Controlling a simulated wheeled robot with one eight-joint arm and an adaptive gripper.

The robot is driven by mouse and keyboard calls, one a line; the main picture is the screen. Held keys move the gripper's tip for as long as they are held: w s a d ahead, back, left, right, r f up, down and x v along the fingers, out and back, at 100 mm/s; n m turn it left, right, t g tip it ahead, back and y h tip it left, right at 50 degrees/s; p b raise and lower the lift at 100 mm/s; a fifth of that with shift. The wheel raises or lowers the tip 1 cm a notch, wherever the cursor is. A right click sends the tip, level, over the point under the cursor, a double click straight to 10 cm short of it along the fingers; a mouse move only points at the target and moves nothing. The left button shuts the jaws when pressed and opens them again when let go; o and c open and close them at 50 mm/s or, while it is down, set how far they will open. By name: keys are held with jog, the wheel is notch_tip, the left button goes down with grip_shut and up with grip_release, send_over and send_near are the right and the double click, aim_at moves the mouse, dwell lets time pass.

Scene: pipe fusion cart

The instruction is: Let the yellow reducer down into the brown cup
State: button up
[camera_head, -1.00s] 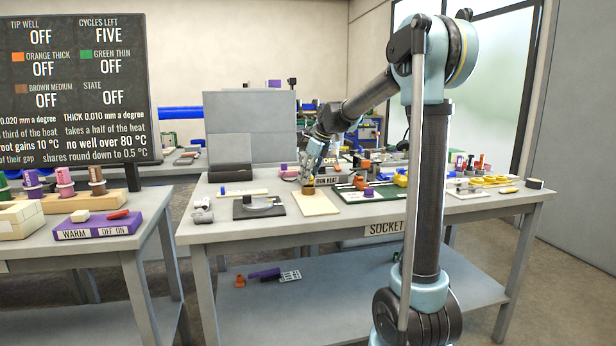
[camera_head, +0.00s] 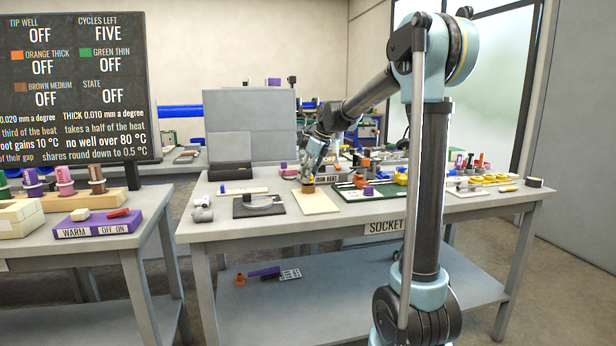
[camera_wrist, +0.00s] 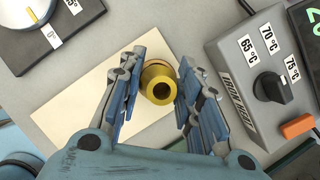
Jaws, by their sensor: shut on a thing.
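The yellow reducer (camera_wrist: 161,84) is between the fingers of my gripper (camera_wrist: 160,92), its round bore facing the wrist camera. My gripper is shut on it. In the head view my gripper (camera_head: 309,176) points down over the brown cup (camera_head: 308,188), which stands on a cream board (camera_head: 316,204). The reducer is small there, just above or at the cup's mouth. In the wrist view the reducer covers most of what lies below it, so I cannot tell whether it is inside the cup.
A grey control box with a black knob (camera_wrist: 270,87) and an orange button (camera_wrist: 297,126) stands close on the right in the wrist view. A dark plate with a white dial (camera_wrist: 22,15) lies at upper left. The cream board (camera_wrist: 75,112) has bare room left of the reducer.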

jog(key=shift+f, duration=0.5)
dwell(0.4)
jog(key=o, duration=1)
jog(key=shift+c, duration=0.2)
jog(key=v, duration=1.1)
jog(key=s+d+f+n+h, duration=0.1)
jog(key=s+d+f+n, duration=0.3)
jog(key=s+d+n, duration=0.5)
jog(key=s+d+f+n+h, duration=0.1)
jog(key=s+d+f+n, duration=0.3)
jog(key=s+f, duration=0.3)
jog(key=s+d+f+n+h, duration=0.1)
jog(key=s+d+f+n, duration=0.2)
jog(key=s, duration=0.9)
jog(key=s+d+f+n+h, duration=0.1)
jog(key=s+d+f+n, duration=0.3)
jog(key=s+f+n, duration=0.4)
notch_tip(320, 180, down, 5)
jog(key=s, duration=0.2)
jog(key=shift+s+d+f, duration=0.15)
jog(key=shift+s+d, duration=0.15)
jog(key=shift+d, duration=0.05)
